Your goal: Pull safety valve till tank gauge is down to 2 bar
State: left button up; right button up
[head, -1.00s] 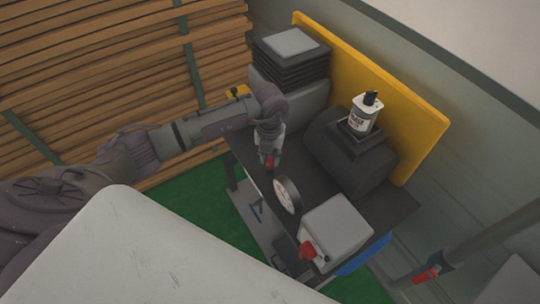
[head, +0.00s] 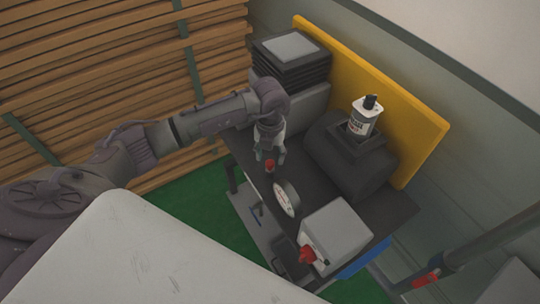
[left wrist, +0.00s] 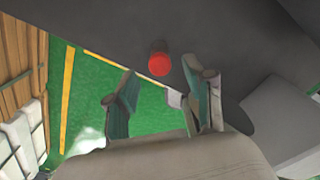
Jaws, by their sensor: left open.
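A small red cap (head: 270,166), which looks like the safety valve, sits at the front left edge of the dark machine top. It also shows in the left wrist view (left wrist: 159,62), a little beyond the fingers and roughly centred between them. My left gripper (head: 270,158) is open just above the red cap, and its spread fingers show in the left wrist view (left wrist: 162,90). I see no contact with the cap. The round white-faced gauge (head: 286,198) is just right of and below the gripper; its reading is too small to tell. My right gripper is not in view.
A black cylinder (head: 340,165) carries a white bottle (head: 366,118). A grey box (head: 336,233) with a red knob (head: 307,255) stands at the front right. A yellow panel (head: 400,110) stands behind. Stacked timber (head: 90,60) is at the left, above green floor (head: 195,200).

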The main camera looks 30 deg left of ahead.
aim_at(270, 162)
pick_arm(q)
notch_tip(270, 162, up, 11)
dwell(0.3)
dwell(0.4)
